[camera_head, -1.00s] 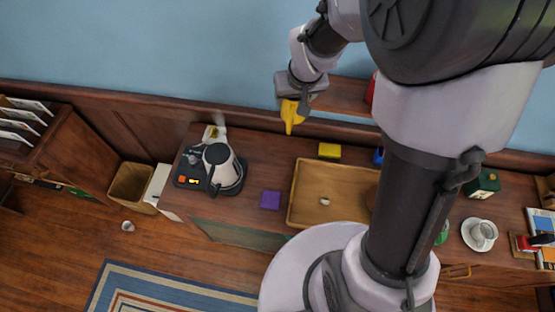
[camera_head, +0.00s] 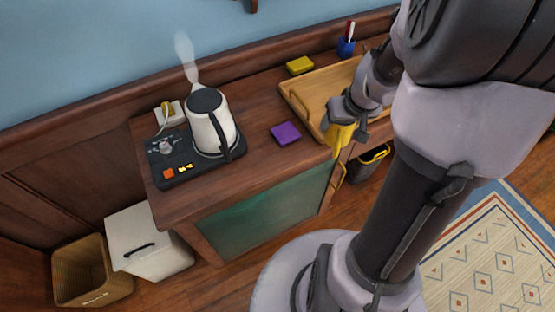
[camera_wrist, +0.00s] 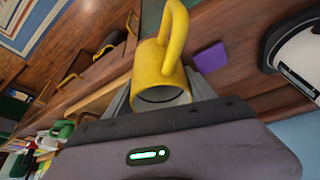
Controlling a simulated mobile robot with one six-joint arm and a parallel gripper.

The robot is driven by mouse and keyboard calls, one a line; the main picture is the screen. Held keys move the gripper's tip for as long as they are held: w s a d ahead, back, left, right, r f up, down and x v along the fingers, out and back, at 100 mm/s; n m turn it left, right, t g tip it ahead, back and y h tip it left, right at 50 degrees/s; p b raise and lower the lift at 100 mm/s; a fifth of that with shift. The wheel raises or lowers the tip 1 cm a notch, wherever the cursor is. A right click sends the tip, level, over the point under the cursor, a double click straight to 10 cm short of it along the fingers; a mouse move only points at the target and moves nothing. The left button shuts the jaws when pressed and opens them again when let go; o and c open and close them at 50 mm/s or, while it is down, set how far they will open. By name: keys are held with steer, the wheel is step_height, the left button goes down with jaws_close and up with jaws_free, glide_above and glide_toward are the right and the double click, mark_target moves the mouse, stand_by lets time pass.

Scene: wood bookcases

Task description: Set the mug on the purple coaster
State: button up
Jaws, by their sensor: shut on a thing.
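A yellow mug (camera_head: 339,134) is held by my gripper (camera_head: 343,122) above the front edge of the wooden tray, to the right of the coaster. In the wrist view the mug (camera_wrist: 163,72) sits between the jaws (camera_wrist: 160,100), tilted in the picture, with its handle towards the top. My gripper is shut on the mug. The purple coaster (camera_head: 286,133) lies flat and bare on the desk, left of the tray. It also shows in the wrist view (camera_wrist: 210,57), to the right of the mug and apart from it.
A steaming kettle (camera_head: 211,122) stands on a dark base (camera_head: 170,160) left of the coaster. The wooden tray (camera_head: 300,98) is close on the coaster's right. A yellow block (camera_head: 300,65) and blue pen cup (camera_head: 346,47) stand behind. Bare desk (camera_head: 262,100) lies behind the coaster.

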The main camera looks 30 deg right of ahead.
steer(key=shift+s+a+f, duration=0.1)
steer(key=shift+s+f, duration=0.15)
steer(key=shift+f, duration=0.1)
steer(key=w+a, duration=0.2)
steer(key=w, duration=0.2)
steer(key=w+a+f, duration=0.1)
steer(key=w+a, duration=0.2)
steer(key=w, duration=0.1)
steer(key=w+a, duration=0.3)
steer(key=w, duration=0.1)
steer(key=shift+a+f+p, duration=0.1)
steer(key=shift+f+p, duration=0.15)
steer(key=shift+p, duration=0.05)
steer(key=shift+w+a+f, duration=0.1)
steer(key=shift+w+a, duration=0.3)
steer(key=shift+w, duration=0.2)
steer(key=shift+s+f+b, duration=0.15)
steer(key=shift+f+b, duration=1.2)
steer(key=shift+f, duration=0.5)
steer(key=o, duration=1.7)
steer(key=shift+r, duration=0.15)
